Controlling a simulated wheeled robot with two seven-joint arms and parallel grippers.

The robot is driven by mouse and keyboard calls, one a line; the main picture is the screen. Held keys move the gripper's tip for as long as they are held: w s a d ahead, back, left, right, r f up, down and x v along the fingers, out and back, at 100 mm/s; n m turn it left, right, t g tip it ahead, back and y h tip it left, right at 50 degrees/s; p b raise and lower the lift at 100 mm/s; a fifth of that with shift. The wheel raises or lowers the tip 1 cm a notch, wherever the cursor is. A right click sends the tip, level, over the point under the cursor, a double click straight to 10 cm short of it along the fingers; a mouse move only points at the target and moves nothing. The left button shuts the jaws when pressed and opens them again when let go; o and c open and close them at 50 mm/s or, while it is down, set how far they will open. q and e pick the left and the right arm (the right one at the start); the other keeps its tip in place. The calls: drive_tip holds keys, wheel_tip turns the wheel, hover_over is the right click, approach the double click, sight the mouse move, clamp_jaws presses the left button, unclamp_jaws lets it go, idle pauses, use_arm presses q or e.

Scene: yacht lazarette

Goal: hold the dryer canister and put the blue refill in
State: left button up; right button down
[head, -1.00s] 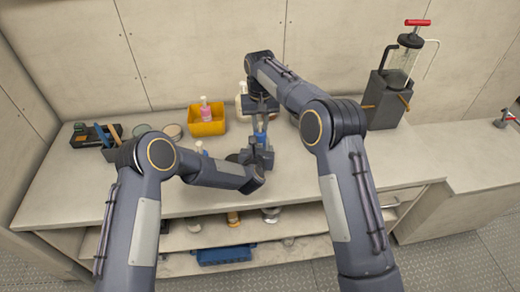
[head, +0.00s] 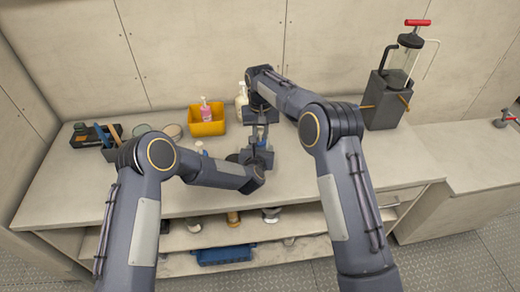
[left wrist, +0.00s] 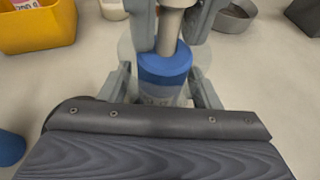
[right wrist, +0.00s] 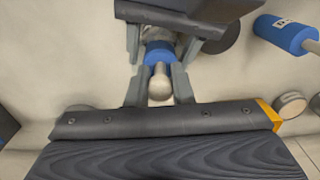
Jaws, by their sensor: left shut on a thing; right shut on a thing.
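My left gripper (left wrist: 165,88) is shut on the clear dryer canister (left wrist: 160,100), which it holds above the counter. My right gripper (right wrist: 159,85) is shut on the pale knobbed stem (right wrist: 160,84) of the blue refill (right wrist: 158,53). In the left wrist view the blue refill (left wrist: 165,66) is at the canister's mouth, its lower part showing paler through the clear wall. It looks partly inside; how deep I cannot tell. In the head view my right gripper (head: 261,132) is directly above my left gripper (head: 262,153), and the grippers largely hide both parts.
Another blue cylinder with a stem (right wrist: 283,34) is on the counter (head: 330,180). A yellow bin (head: 207,122) with a pink bottle stands behind, beside a white bottle (head: 241,100). A pump apparatus (head: 388,100) stands at right. The counter's front right is clear.

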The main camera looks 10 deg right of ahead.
drive_tip(key=c, duration=1.2)
unclamp_jaws()
wheel_tip(320, 180, up, 12)
drive_tip(key=shift+r, duration=0.1)
use_arm(q)
drive_tip(key=o, duration=1.2)
